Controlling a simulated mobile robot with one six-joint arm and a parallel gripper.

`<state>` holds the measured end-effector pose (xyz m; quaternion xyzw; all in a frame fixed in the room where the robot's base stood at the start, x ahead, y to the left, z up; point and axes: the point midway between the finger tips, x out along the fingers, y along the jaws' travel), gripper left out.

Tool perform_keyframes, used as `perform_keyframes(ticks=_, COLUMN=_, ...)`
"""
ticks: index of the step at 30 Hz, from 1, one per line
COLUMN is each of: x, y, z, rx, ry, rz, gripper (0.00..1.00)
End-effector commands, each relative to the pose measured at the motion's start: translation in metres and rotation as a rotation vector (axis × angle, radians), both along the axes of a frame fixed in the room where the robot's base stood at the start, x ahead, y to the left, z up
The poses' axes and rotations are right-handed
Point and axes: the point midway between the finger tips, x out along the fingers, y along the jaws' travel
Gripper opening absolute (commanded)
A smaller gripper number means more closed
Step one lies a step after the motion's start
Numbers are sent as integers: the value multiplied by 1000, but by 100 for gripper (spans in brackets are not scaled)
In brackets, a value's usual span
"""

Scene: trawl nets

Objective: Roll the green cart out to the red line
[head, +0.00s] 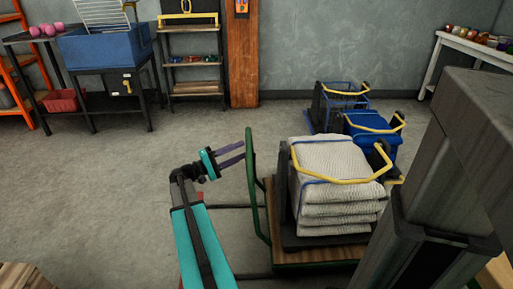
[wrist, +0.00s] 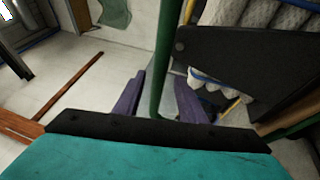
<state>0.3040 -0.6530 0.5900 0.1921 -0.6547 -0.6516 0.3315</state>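The green cart has an upright green handle (head: 251,185) and a wooden deck (head: 290,256). It carries a dark crate of folded pale nets (head: 335,185) with a yellow bar. My gripper (head: 243,151) is at the handle's left side, its two purple fingers pointing at it. In the wrist view the green handle bar (wrist: 168,50) passes between the fingers, which stand apart with gaps beside the bar; I see no grip on it. A reddish strip (wrist: 68,92) lies on the floor in the wrist view, perhaps the red line. My arm hides much of that floor in the head view.
Blue crates (head: 375,135) with yellow bars stand behind the cart. A blue tub (head: 108,47) on a dark stand, a shelf (head: 193,60) and an orange post (head: 244,60) line the back. A white table (head: 470,48) is at right. Floor left of the cart is mostly clear.

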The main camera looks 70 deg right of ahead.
Motion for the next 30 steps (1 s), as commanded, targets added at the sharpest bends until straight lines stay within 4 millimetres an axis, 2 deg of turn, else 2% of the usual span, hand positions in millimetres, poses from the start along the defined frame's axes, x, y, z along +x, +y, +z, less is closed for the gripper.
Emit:
perform_keyframes(ticks=15, x=-51, y=-49, z=11, rx=1, ry=-1, rz=0, gripper=37)
perform_keyframes(ticks=21, x=-60, y=-59, z=15, rx=0, ry=0, rz=1, gripper=37)
perform_keyframes(ticks=30, x=-61, y=-60, z=16, rx=0, ry=0, rz=2, gripper=37)
